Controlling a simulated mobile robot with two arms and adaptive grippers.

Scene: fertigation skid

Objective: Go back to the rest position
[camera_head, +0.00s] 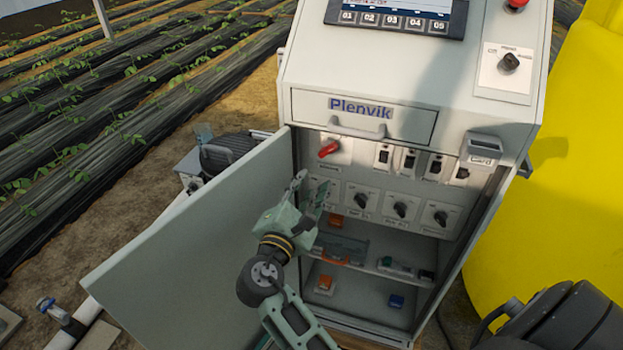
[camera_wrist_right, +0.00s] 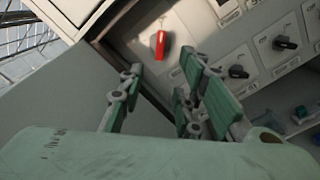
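My right gripper (camera_head: 311,186) is in front of the open cabinet (camera_head: 455,95), near the hinge side of the opening. It also shows in the right wrist view (camera_wrist_right: 165,95), its green fingers spread apart with nothing between them. A red rotary handle (camera_head: 329,149) sits at the upper left of the inner panel, above and beyond the fingertips. In the right wrist view the red handle (camera_wrist_right: 158,44) stands beyond the fingers, with a visible gap. My left gripper is not in view.
The cabinet door (camera_head: 190,245) stands open to the left of my right arm. The inner panel has several black knobs (camera_head: 400,210) and switches (camera_head: 408,160). A shelf below holds small coloured parts. A yellow tank (camera_head: 560,190) stands at the right, plant rows at the left.

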